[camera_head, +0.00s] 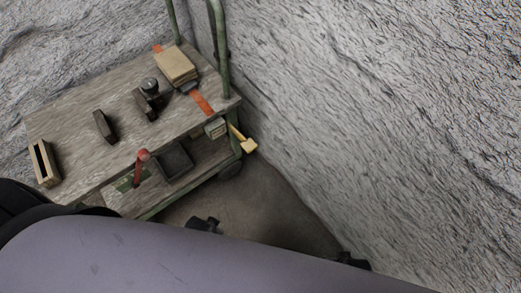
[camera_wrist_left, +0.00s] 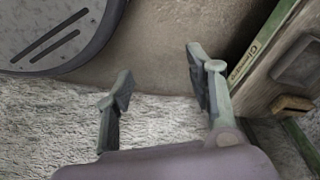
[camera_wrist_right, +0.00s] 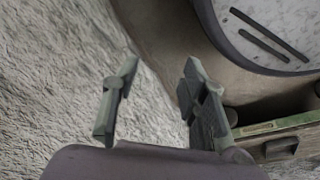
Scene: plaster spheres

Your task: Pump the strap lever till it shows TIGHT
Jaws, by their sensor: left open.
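An orange strap (camera_head: 201,102) runs over a tan box (camera_head: 176,67) on a wooden-topped cart and down to its right edge. A small pale box-like fitting (camera_head: 215,128) sits at that edge, with a yellow lever (camera_head: 243,140) sticking out low to the right. No TIGHT marking is readable. My left gripper (camera_wrist_left: 160,80) has its fingers apart and empty, near the cart's side. My right gripper (camera_wrist_right: 158,78) also has its fingers apart with nothing between them. Neither touches the lever in the wrist views. My purple arm covers the bottom of the head view.
The cart top (camera_head: 75,115) holds a dark block (camera_head: 105,126), a hand plane (camera_head: 148,97) and an open wooden box (camera_head: 44,163). A red-knobbed lever (camera_head: 139,166) and dark tray (camera_head: 173,162) are lower. Rough stone wall (camera_head: 370,120) closes the right; bare floor (camera_head: 285,210) lies between.

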